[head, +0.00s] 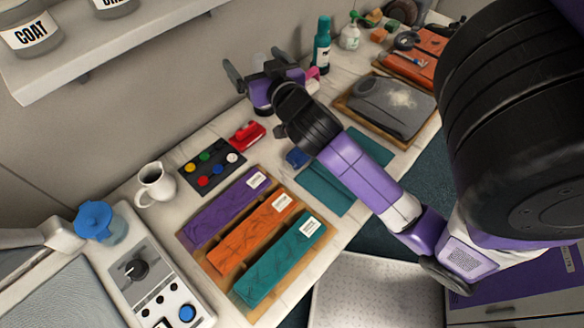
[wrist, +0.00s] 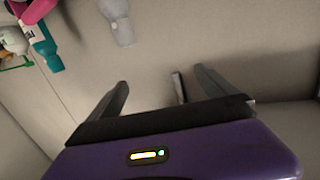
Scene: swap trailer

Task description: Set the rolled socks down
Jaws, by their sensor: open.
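My gripper (head: 253,62) is raised over the back of the counter near the wall. In the wrist view its two fingers stand apart and nothing is between them (wrist: 160,78). A small blue bundle (head: 297,158) lies on the counter beside the teal cloth (head: 325,187), partly hidden behind my arm; it may be the rolled socks, but I cannot tell for sure. My gripper is well apart from it, farther back and to the left.
Purple (head: 222,210), orange (head: 252,238) and teal (head: 282,260) folded pieces lie on a wooden board. A white jug (head: 155,184), a palette of coloured buttons (head: 211,166) and a red object (head: 246,136) stand nearby. A teal bottle (head: 322,46) is right of my gripper.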

